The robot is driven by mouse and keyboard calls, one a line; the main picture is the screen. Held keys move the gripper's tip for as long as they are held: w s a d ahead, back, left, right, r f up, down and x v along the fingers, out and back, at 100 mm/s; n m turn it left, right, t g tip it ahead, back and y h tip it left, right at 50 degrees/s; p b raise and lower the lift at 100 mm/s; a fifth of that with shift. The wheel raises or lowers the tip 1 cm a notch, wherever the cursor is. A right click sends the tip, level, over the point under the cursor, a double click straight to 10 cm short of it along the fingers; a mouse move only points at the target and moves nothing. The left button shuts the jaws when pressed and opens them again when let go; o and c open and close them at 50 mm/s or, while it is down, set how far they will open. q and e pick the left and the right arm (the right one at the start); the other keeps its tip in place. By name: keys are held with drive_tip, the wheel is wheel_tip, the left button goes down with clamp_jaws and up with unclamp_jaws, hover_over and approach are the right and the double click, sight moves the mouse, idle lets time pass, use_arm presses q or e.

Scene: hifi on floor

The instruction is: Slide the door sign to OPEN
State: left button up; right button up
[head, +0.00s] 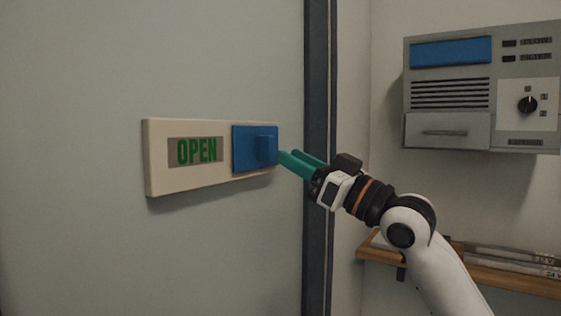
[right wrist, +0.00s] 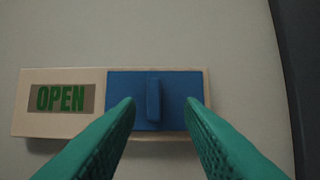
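The door sign (head: 155,175) is a cream plate on the pale door. Its left part shows the green word OPEN (head: 196,151), also readable in the right wrist view (right wrist: 61,98). A blue slider (head: 241,150) with a raised knob covers the right part of the sign. In the right wrist view the slider's knob (right wrist: 154,100) stands between the fingertips in the picture. My right gripper (head: 290,158) has green fingers, spread apart and empty, just in front of the slider's right side; they appear apart from the knob. My left gripper is not in view.
The door (head: 70,90) is flat and clear around the sign. A dark door frame edge (head: 318,60) runs upright to the right of it. A grey wall unit (head: 450,125) with a dial hangs at the right, above a wooden shelf (head: 500,280).

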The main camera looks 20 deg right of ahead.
drive_tip(key=b+v, duration=0.2)
drive_tip(key=v, duration=0.5)
drive_tip(key=shift+d+f, duration=0.1)
drive_tip(key=shift+d, duration=0.05)
